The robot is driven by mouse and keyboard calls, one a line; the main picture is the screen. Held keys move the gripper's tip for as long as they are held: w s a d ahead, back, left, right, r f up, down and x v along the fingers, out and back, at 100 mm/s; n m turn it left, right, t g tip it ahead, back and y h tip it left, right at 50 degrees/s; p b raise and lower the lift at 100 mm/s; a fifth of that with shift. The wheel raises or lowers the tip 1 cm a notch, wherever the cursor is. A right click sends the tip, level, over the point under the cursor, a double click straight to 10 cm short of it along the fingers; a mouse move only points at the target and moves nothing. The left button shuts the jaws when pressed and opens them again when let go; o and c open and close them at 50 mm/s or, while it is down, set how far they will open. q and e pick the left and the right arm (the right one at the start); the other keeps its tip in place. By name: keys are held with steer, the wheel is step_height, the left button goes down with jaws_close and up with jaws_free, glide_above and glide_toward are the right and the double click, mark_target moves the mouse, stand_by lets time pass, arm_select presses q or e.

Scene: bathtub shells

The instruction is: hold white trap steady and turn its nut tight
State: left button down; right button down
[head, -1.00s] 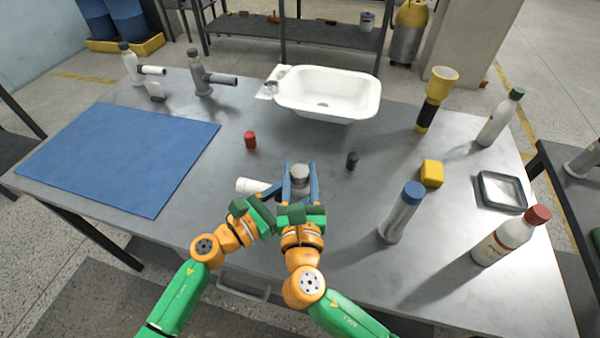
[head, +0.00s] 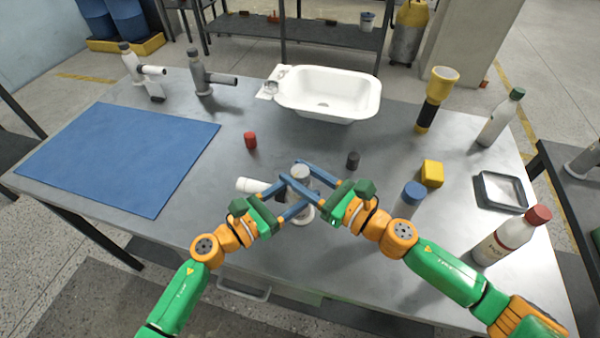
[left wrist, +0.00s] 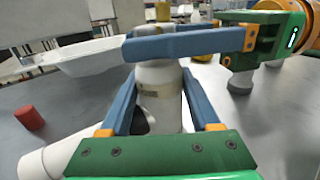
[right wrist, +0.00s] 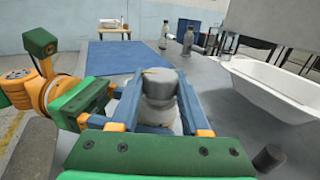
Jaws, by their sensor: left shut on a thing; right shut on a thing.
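The white trap (head: 246,185) stands on the table front centre, its side pipe pointing left. Its grey nut (head: 300,171) is at the top; it also shows in the right wrist view (right wrist: 160,86). My left gripper (head: 293,197) is shut around the trap's body, which shows white in the left wrist view (left wrist: 163,108). My right gripper (head: 297,171) comes in from the right, shut around the nut above the left fingers. Its fingers cross the top of the left wrist view and partly hide the nut there.
A red cap (head: 250,140) and a dark cylinder (head: 353,160) stand nearby. A white basin (head: 328,95) is behind. A yellow block (head: 432,173) and a blue-capped bottle (head: 410,196) stand right, close to my right arm. A blue mat (head: 120,158) lies bare at left.

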mark_target(301, 170)
steer(key=shift+w+n+g+y, duration=0.1)
steer(key=shift+n+g+y, duration=0.5)
steer(key=shift+g, duration=0.1)
steer(key=shift+n+g, duration=0.3)
steer(key=shift+g, duration=0.1)
steer(key=shift+c, duration=1.9)
jaws_free()
steer(key=shift+r, duration=0.1)
step_height(301, 170, up, 10)
steer(key=shift+f, duration=0.1)
